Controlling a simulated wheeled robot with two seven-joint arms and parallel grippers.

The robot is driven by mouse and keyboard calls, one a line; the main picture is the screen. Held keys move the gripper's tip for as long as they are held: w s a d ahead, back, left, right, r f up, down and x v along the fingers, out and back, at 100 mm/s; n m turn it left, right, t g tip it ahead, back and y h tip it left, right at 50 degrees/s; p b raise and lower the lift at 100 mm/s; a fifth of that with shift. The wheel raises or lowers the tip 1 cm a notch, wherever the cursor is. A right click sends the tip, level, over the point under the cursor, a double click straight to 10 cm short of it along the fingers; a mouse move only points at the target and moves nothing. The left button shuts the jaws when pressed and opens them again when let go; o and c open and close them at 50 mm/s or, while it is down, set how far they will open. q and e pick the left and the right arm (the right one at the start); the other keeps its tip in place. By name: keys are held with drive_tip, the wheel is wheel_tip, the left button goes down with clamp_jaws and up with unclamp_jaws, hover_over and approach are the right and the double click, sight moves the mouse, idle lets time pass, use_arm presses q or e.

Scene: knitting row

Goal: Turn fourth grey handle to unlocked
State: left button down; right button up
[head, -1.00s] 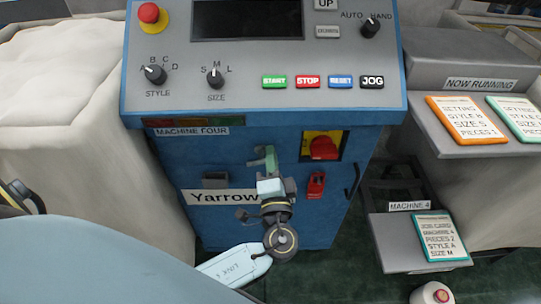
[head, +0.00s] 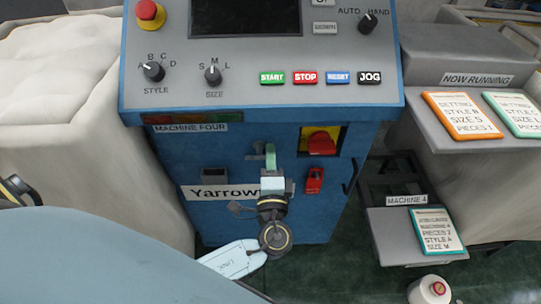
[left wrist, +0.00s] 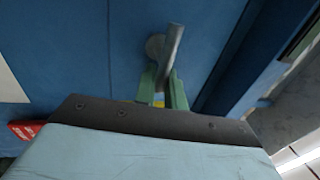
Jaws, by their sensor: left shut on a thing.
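The grey handle (left wrist: 172,45) is a short bar on a round boss on the blue front of the machine labelled "MACHINE FOUR" (head: 190,128). In the left wrist view it stands nearly upright, leaning a little right at the top. My left gripper (left wrist: 163,88), with green fingers, is shut on the handle's lower end. In the head view my left gripper (head: 270,158) is at the machine front below the control panel and mostly hides the handle. I cannot read any locked or unlocked marking. My right gripper is not in view.
A red rotary switch on a yellow plate (head: 334,132) and a red padlock-like tag (head: 314,180) are just right of my gripper. The control panel (head: 255,103) overhangs above. A card shelf (head: 385,245) stands at the right.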

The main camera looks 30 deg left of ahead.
use_arm(q)
drive_tip(key=c, duration=1.6)
unclamp_jaws()
drive_tip(key=shift+s, duration=0.1)
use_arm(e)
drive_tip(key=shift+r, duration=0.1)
use_arm(q)
drive_tip(key=v, duration=1.3)
drive_tip(key=shift+d, duration=0.15)
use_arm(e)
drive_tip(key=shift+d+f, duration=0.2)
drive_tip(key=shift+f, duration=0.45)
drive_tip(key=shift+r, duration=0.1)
